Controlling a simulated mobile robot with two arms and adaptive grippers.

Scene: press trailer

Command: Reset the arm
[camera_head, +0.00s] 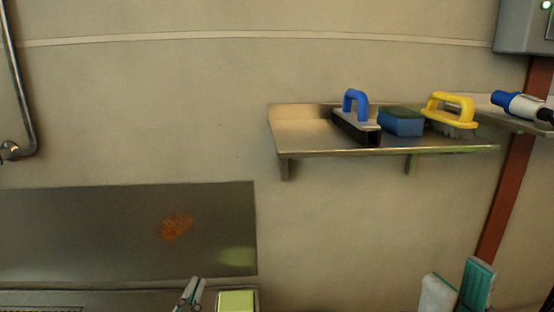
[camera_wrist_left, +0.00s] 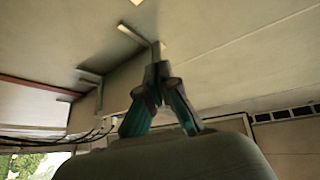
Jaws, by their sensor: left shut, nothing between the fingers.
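My left gripper (camera_head: 188,292) shows at the bottom of the head view, in front of the counter by the wall panel. Its dark fingers with teal parts are shut and hold nothing. In the left wrist view the left gripper (camera_wrist_left: 157,72) points upward with its fingertips together and empty, the wall and ceiling behind it. My right gripper (camera_head: 458,288) shows at the bottom right of the head view. Its two pale and teal fingers stand apart with nothing visible between them. The lower parts of both arms are out of view.
A wall shelf (camera_head: 310,133) holds a blue-handled brush (camera_head: 356,120), a blue sponge (camera_head: 402,122) and a yellow-handled brush (camera_head: 450,114). A blue and white tool (camera_head: 520,104) lies further right. A pale green block (camera_head: 236,301) sits beside the left gripper.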

